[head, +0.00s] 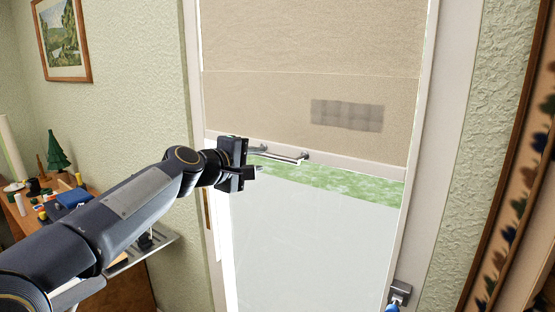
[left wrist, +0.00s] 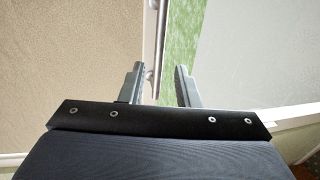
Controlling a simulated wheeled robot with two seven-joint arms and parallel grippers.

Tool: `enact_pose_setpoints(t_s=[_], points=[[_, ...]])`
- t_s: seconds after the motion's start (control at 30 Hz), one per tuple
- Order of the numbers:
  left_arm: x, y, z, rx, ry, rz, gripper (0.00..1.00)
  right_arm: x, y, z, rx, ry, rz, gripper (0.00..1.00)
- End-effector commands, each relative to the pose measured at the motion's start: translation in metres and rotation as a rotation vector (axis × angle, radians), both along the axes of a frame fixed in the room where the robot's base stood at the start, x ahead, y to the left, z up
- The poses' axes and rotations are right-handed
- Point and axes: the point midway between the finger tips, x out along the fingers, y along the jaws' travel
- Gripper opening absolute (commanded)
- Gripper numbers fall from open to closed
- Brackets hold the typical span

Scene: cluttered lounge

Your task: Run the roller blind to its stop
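The beige roller blind (head: 310,50) hangs over the upper part of a glazed door or window. Its pale bottom bar (head: 350,167) carries a slim metal handle (head: 285,155). My left gripper (head: 255,164) is at the left end of the handle. I cannot tell whether a finger touches the handle. My right gripper is not in view.
Below the blind is pale glass (head: 310,250) with a green strip. A latch (head: 398,293) sits on the right of the frame. A cluttered wooden table (head: 75,225) with a small green tree stands at left. A picture (head: 65,38) hangs above it.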

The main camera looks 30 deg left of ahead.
Motion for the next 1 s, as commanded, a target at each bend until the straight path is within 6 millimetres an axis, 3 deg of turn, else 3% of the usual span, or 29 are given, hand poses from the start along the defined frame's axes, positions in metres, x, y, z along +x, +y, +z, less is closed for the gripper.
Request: enact_pose_setpoints(t_s=[0.5, 0.87, 1.0], points=[[0.068, -0.004, -0.011, -0.004, -0.003, 0.002, 0.29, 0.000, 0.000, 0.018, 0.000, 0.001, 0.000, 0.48], [0.076, -0.005, -0.013, -0.003, -0.004, 0.003, 0.29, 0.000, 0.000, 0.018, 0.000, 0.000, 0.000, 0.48], [0.076, -0.005, -0.013, -0.003, -0.004, 0.003, 0.15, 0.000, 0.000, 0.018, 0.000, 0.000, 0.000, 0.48]])
